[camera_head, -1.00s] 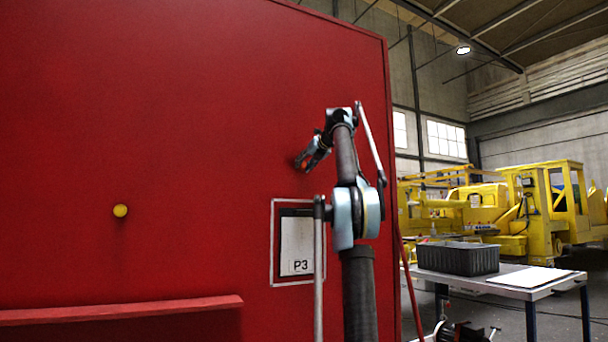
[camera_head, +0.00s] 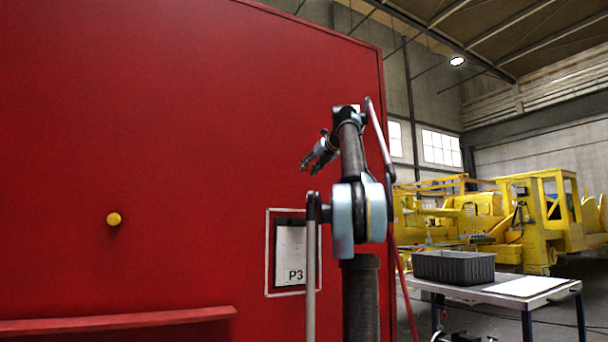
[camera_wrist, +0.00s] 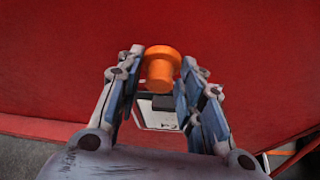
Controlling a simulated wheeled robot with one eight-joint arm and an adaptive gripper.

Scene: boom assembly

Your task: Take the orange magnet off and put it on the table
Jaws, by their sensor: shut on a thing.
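The orange magnet (camera_wrist: 161,66) sits between the fingertips of my gripper (camera_wrist: 160,76) in the wrist view. It has a wide round head and a narrower body. My gripper is shut on it, in front of the red panel. In the head view my gripper (camera_head: 307,165) is up near the right part of the panel, above the framed P3 sheet; the magnet cannot be made out there. The table (camera_head: 533,299) stands at the lower right, beyond the panel's edge.
A dark grey crate (camera_head: 455,268) and a white sheet (camera_head: 527,286) lie on the table. A yellow knob (camera_head: 113,219) is on the red panel (camera_head: 180,120), above a red ledge (camera_head: 110,322). A yellow machine (camera_head: 540,225) stands behind the table.

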